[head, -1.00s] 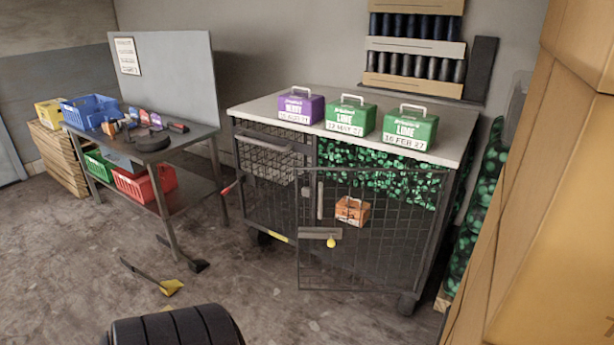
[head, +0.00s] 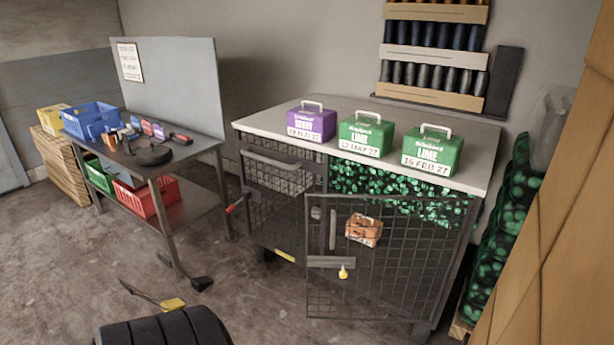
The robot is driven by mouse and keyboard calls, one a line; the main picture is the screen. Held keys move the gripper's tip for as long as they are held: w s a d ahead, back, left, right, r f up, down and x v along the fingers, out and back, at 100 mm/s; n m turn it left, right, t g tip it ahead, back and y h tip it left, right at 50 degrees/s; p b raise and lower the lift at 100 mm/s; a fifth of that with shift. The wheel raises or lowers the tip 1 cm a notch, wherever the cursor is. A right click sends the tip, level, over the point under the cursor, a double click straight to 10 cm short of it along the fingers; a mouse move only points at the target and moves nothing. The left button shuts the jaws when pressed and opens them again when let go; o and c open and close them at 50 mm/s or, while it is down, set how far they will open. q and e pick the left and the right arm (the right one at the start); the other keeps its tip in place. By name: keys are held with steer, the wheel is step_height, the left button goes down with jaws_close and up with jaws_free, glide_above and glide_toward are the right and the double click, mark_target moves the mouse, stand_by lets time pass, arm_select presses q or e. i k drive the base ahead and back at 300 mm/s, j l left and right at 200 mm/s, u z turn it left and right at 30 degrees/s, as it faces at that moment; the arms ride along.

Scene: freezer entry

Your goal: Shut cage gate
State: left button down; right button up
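The cage (head: 236,170) is a dark wire-mesh cart with a pale worktop. Its mesh gate (head: 395,285) covers the right part of the front and stands ajar. The gate's free left edge is swung out toward me, apart from the cage frame. A grey latch plate (head: 325,262) with a yellow knob (head: 343,272) sits near that free edge. An orange-brown box (head: 363,230) shows at the gate's mesh; I cannot tell exactly what it rests on.
Purple (head: 311,123) and green cases (head: 432,150) stand on the worktop. A tool table (head: 205,148) is at left. The floor before the gate looks clear.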

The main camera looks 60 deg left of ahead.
mark_target(333, 225)
steer(key=j, duration=0.4)
steer(key=i+j+u, duration=0.15)
steer(key=j, duration=0.65)
steer(key=i+j+u, duration=0.15)
steer(key=j, duration=0.2)
